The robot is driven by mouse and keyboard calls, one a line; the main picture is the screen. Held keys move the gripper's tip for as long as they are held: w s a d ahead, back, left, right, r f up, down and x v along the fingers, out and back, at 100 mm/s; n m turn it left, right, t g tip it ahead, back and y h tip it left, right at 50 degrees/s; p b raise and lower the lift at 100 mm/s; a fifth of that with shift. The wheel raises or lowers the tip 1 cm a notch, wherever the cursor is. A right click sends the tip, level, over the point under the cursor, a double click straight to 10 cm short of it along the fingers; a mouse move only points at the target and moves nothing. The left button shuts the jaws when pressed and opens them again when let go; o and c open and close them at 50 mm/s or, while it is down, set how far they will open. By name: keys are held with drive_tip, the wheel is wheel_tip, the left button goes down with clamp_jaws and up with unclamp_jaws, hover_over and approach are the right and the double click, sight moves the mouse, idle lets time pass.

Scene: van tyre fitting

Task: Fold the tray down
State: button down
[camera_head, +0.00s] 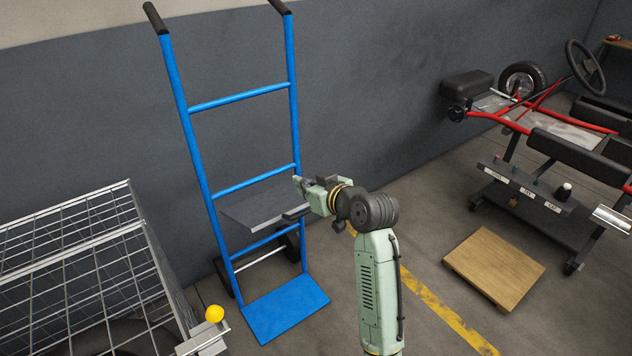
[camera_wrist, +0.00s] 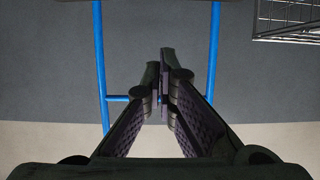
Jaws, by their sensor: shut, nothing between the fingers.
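The grey tray (camera_head: 262,203) juts out from the blue hand truck (camera_head: 187,108), roughly level, between its uprights and above the blue toe plate (camera_head: 285,306). My gripper (camera_head: 299,184) is at the tray's right side, near its upper surface. Whether they touch I cannot tell. A short dark piece (camera_head: 296,212) shows at the tray's front right corner, below my gripper. In the wrist view, my gripper's fingers (camera_wrist: 163,92) meet with nothing held. The truck's blue uprights (camera_wrist: 101,60) stand beyond them, and the picture appears upside down. The tray cannot be clearly made out there.
A wire cage (camera_head: 85,235) stands at left, with a yellow ball (camera_head: 214,313) at its near corner. A kart on a stand (camera_head: 545,120) and a wooden board (camera_head: 494,268) are at right. The wall is close behind the truck.

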drive_tip(key=shift+s+d+f+p, duration=0.15)
drive_tip(key=shift+s+d+f, duration=0.3)
drive_tip(key=shift+s+f, duration=0.15)
drive_tip(key=shift+s+d+f+p, duration=0.15)
drive_tip(key=shift+s+d+f, duration=0.3)
drive_tip(key=shift+f, duration=0.25)
drive_tip(key=shift+f, duration=0.1)
